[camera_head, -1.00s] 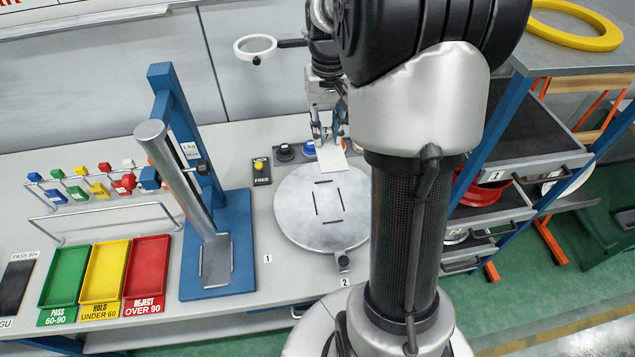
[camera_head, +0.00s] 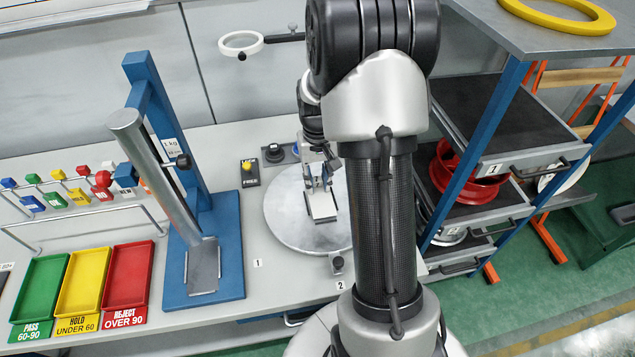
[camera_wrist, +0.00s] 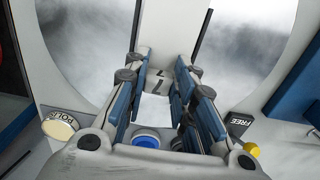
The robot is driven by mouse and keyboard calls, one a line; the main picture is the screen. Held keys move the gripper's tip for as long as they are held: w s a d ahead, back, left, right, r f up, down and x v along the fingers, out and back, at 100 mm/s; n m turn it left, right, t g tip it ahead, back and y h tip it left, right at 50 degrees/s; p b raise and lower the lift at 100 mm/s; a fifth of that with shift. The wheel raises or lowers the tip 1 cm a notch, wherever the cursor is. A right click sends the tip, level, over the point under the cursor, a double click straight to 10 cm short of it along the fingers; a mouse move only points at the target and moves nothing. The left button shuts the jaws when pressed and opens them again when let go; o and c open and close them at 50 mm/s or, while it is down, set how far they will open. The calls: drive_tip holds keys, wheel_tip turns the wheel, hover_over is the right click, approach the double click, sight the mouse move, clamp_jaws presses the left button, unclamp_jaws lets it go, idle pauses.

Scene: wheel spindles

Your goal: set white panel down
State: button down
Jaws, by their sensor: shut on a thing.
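The white panel (camera_head: 322,207) is a small pale rectangular plate over the middle of the round grey metal disc (camera_head: 285,222). My gripper (camera_head: 319,187) is shut on its far end. In the wrist view the panel (camera_wrist: 172,28) extends from between my blue-padded fingers (camera_wrist: 155,85), over the disc's brushed surface. I cannot tell whether the panel touches the disc or hangs just above it. The panel hides most of the disc's slots, and my arm covers the disc's right side.
A blue stand with a grey cylinder (camera_head: 160,170) is left of the disc. Green, yellow and red trays (camera_head: 128,275) lie further left. A yellow-knobbed LOCK/FREE switch (camera_head: 248,170) is behind the disc. A shelf rack with a red wheel (camera_head: 470,180) is right.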

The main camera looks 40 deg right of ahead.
sight(317, 188)
drive_tip(key=shift+f, duration=0.3)
drive_tip(key=shift+f, duration=0.2)
drive_tip(key=c, duration=1.3)
unclamp_jaws()
drive_tip(key=shift+c, duration=0.2)
drive_tip(key=shift+r, duration=0.1)
wheel_tip(317, 188, up, 12)
drive_tip(key=p, duration=0.4)
drive_tip(key=s+a+r+n+t, duration=0.2)
drive_tip(key=s+a+r, duration=0.4)
drive_tip(key=a+r, duration=0.55)
drive_tip(key=s+a+r+n+t, duration=0.1)
drive_tip(key=s+a+n+t, duration=0.1)
drive_tip(key=s+a, duration=0.7)
drive_tip(key=s+n, duration=0.1)
drive_tip(key=s, duration=0.3)
drive_tip(key=shift+s+a+r+t, duration=0.15)
drive_tip(key=shift+r+t, duration=0.05)
drive_tip(key=shift+t, duration=0.1)
